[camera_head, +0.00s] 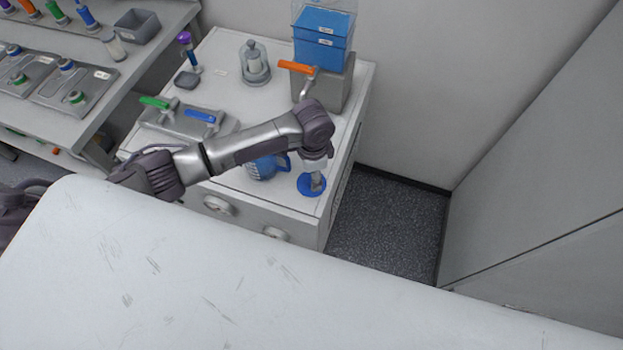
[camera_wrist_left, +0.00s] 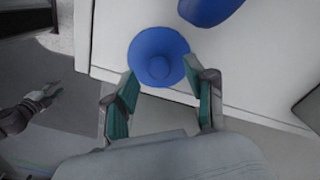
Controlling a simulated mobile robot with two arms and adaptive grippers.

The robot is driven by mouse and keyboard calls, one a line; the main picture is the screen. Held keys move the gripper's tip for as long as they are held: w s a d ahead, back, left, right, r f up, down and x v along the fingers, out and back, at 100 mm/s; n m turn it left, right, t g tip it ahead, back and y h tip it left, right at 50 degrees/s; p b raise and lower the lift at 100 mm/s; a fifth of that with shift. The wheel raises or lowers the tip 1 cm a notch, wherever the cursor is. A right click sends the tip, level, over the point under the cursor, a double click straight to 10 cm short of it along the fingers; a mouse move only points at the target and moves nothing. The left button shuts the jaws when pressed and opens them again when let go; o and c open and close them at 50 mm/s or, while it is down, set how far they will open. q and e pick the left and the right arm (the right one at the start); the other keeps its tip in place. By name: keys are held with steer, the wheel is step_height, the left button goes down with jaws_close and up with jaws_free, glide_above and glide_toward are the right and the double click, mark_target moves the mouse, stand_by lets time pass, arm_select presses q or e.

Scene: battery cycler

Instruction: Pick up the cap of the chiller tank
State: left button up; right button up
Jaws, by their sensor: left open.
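The cap is a round blue disc with a knob in its middle. It lies (camera_head: 305,190) on the white cabinet top near its front right corner, partly hidden by my gripper. My left gripper (camera_head: 317,183) points down over it. In the left wrist view the cap (camera_wrist_left: 158,50) shows just beyond the fingers of my open left gripper (camera_wrist_left: 160,88), with its knob roughly centred between them. Nothing is held. Whether the fingers touch the cap I cannot tell. What looks like my right gripper (camera_wrist_left: 45,97) shows small and dark at the left edge of the wrist view.
A blue jug (camera_head: 262,168) stands left of the cap, partly behind my arm; its blue body (camera_wrist_left: 208,8) also shows in the wrist view. A grey unit with an orange handle (camera_head: 298,68) and blue box (camera_head: 322,40) stands behind. The cabinet's right side drops to floor (camera_head: 385,225).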

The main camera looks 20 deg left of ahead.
arm_select(q)
step_height(320, 180, down, 2)
steer(key=shift+f, duration=0.1)
steer(key=c, duration=1)
